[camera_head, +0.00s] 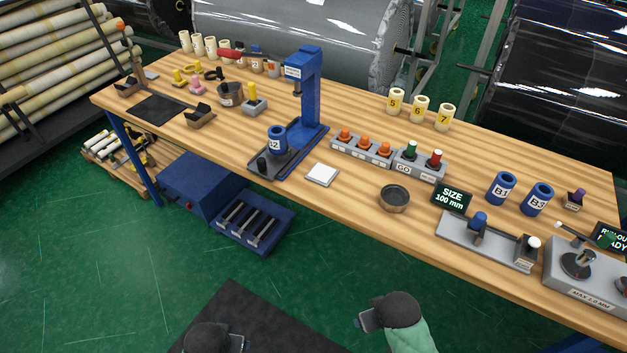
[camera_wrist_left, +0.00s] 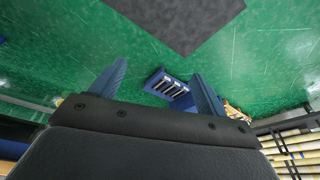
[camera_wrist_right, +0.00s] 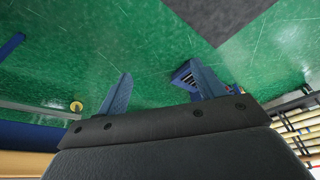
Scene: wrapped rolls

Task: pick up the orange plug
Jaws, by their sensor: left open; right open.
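Three orange plugs sit upright in a row in a grey block (camera_head: 362,152) on the wooden table: a left one (camera_head: 345,133), a middle one (camera_head: 364,140) and a right one (camera_head: 384,148). My left gripper (camera_head: 237,343) is low at the bottom of the head view, in front of the table; its spread fingers show in the left wrist view (camera_wrist_left: 157,80). My right gripper (camera_head: 366,320) is also in front of the table, and its fingers are apart in the right wrist view (camera_wrist_right: 162,85). Both are open, empty and far from the plugs.
Beside the orange plugs is a grey GO block (camera_head: 418,170) with a green and a red knob. A blue press (camera_head: 310,90) holding a blue B2 cup (camera_head: 277,140) stands left of them. A white pad (camera_head: 322,174) and a round dark-topped dish (camera_head: 394,198) lie nearer the front edge.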

